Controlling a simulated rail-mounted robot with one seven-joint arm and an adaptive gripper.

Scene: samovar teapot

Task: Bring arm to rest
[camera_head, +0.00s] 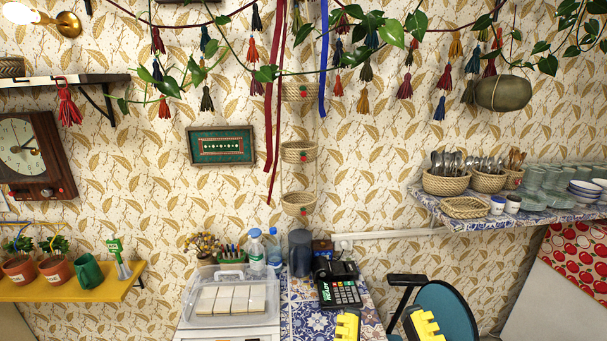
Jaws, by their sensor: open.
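My gripper (384,319) shows at the bottom edge, right of centre. Its two yellow fingers with dark parts stand well apart, so it is open. Nothing is seen between the fingers apart from the background. The left finger overlaps the blue-patterned tiled counter (312,322) in the picture. The right finger overlaps the area by a teal chair (452,308). The rest of my arm is below the frame. No samovar or teapot can be made out.
A card terminal (345,293) and a lidded clear box (230,300) stand on the counter beside bottles. A tiled shelf (450,218) with baskets and cups is at right. A yellow shelf (70,292) with pots is at left. Ribbons and tassels hang above.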

